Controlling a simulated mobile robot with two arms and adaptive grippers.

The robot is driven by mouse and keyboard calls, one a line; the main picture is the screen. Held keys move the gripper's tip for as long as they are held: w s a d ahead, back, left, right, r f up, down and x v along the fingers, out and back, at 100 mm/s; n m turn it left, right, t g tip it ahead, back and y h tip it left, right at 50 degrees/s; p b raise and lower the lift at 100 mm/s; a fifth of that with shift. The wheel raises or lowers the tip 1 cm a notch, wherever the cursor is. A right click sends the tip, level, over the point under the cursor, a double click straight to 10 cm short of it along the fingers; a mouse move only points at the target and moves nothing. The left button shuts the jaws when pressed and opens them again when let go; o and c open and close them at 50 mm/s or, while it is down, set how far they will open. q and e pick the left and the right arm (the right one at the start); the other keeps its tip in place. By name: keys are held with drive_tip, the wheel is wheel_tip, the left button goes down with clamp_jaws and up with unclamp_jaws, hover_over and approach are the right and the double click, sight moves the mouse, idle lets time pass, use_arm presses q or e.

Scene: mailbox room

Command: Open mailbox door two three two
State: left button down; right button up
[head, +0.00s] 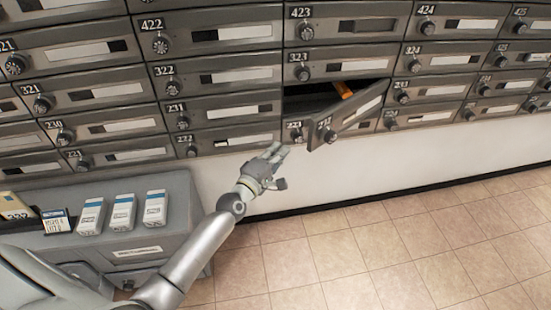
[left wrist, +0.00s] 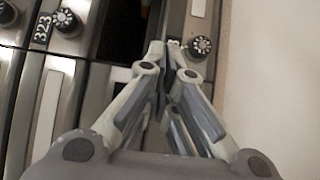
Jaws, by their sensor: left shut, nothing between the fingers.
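Mailbox door 232 (head: 350,115) stands partly open in the head view, its dial-side left edge swung out from the wall and its right side still near the wall. The dark compartment (head: 305,102) behind it shows, with an orange item (head: 344,89) inside. My left gripper (head: 282,152) is shut and empty, just below and left of the door's free edge. In the left wrist view the closed fingertips (left wrist: 168,48) are beside the dark opening (left wrist: 124,38), near a dial (left wrist: 201,46). I cannot tell whether they touch the door. My right gripper is not in view.
Rows of closed mailboxes, such as 323 (head: 335,66) and 222 (head: 232,140), surround the opening. A grey cabinet (head: 180,215) at the lower left holds several white-and-blue boxes (head: 155,207). The tiled floor (head: 390,245) at the right is clear.

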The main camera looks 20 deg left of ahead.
use_arm(q)
drive_tip(key=shift+w+d, duration=0.85)
drive_tip(key=shift+d, duration=0.25)
drive_tip(key=shift+w+d, duration=0.8)
drive_tip(key=shift+d, duration=0.25)
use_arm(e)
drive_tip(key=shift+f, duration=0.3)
